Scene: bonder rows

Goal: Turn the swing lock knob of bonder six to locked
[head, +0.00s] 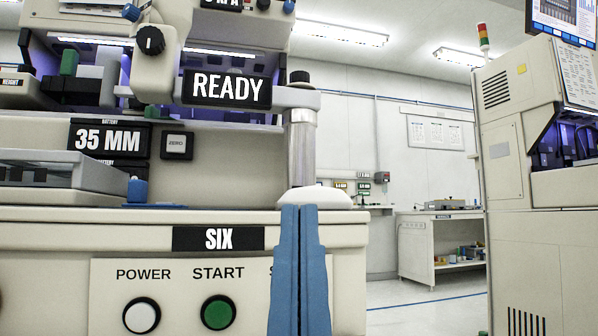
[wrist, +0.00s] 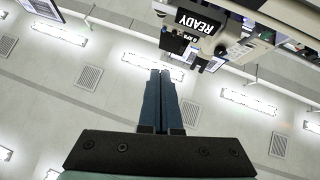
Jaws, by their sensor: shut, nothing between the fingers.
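Bonder six (head: 60,235) fills the left of the head view, with a "SIX" plate (head: 218,238) on its front. A black round knob (head: 150,40) with a white mark pointing up sits on its upper housing. A black cap (head: 299,77) tops the metal post (head: 301,150) at the right. No label shows which is the swing lock knob. My gripper (head: 299,207) is shut and empty, its blue fingers pointing up in front of the post's foot, below both. In the wrist view, the shut fingers (wrist: 160,72) point toward the ceiling, with the READY display (wrist: 198,21) beyond them.
POWER (head: 142,315) and START (head: 217,312) buttons sit on the front panel; my fingers hide a third label. A blue-handled part (head: 138,190) lies on the deck. Another machine (head: 520,150) stands at right. The floor between, before a white bench (head: 415,250), is open.

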